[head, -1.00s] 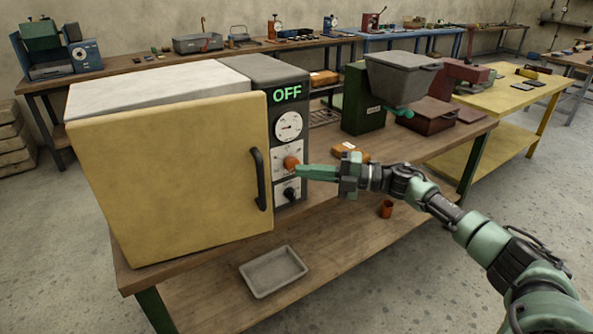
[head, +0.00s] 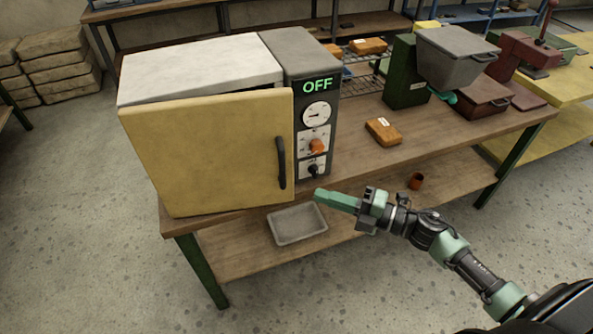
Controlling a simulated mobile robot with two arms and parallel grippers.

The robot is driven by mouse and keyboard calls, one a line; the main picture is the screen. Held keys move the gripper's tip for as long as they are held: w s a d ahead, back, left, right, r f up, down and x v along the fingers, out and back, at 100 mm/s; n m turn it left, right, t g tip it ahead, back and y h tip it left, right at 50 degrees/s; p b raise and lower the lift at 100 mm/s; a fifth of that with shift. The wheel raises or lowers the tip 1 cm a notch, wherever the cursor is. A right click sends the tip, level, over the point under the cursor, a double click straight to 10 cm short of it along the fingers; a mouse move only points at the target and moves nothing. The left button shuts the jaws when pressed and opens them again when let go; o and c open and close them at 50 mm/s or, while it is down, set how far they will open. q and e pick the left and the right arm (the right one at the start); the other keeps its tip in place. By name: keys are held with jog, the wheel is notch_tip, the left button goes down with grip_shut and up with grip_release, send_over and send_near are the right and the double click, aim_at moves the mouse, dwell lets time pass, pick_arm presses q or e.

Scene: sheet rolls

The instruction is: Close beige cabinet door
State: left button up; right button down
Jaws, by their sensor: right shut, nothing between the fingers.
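The beige cabinet door (head: 205,155) is on the front of the white-topped cabinet (head: 200,70) at the left of the bench. It stands slightly ajar: a dark gap shows between its top edge and the white top, wider toward the right. Its black handle (head: 281,162) is near its right edge. My right gripper (head: 317,196) is shut and empty, its green fingers pointing left. In the picture it is below the control panel and to the right of the handle, apart from the door. My left gripper is out of view.
The panel beside the door reads OFF, with an orange knob (head: 316,146) and a black knob (head: 314,170). A grey tray (head: 298,223) is on the lower shelf. An orange block (head: 383,131) and a green machine (head: 405,75) are on the bench (head: 350,165) to the right.

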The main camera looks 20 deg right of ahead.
jog(key=w+a+p, duration=0.3)
jog(key=w+a, duration=0.2)
jog(key=w, duration=0.3)
